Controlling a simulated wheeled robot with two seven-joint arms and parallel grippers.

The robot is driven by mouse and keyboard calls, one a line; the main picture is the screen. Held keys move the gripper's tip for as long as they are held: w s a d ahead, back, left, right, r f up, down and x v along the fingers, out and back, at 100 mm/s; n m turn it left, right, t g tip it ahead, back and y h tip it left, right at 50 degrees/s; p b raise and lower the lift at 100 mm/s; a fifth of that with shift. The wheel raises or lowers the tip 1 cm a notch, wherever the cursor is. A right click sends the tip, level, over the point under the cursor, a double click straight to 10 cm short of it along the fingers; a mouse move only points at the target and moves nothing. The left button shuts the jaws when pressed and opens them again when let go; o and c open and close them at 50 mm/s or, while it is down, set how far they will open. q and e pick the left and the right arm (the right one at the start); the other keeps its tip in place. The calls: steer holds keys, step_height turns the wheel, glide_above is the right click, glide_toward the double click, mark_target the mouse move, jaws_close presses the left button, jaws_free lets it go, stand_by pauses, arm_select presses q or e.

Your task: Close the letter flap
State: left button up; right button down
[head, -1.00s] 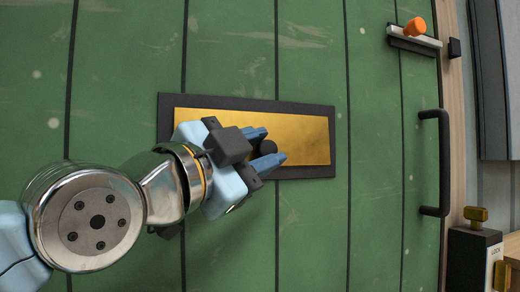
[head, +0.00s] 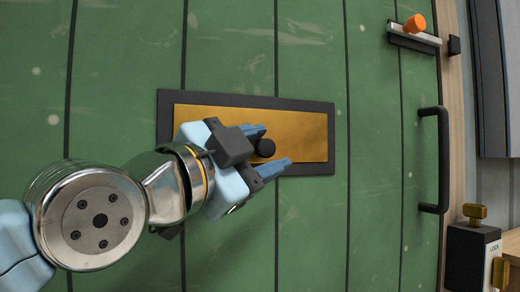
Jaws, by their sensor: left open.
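My left gripper (head: 277,146) is open in front of the flap's left half. The gripper body hides the flap's lower left corner. My right gripper is not in view.
A black bar handle (head: 442,160) stands on the door's right side. A latch with an orange knob (head: 415,26) is at the top right. A lock box with brass knobs (head: 475,255) is at the lower right. The door around the flap is clear.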

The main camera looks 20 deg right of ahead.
arm_select(q)
steer(key=s+a+r+p, duration=0.5)
steer(key=s+r+p, duration=0.1)
steer(key=s+r, duration=0.7)
stand_by(0.4)
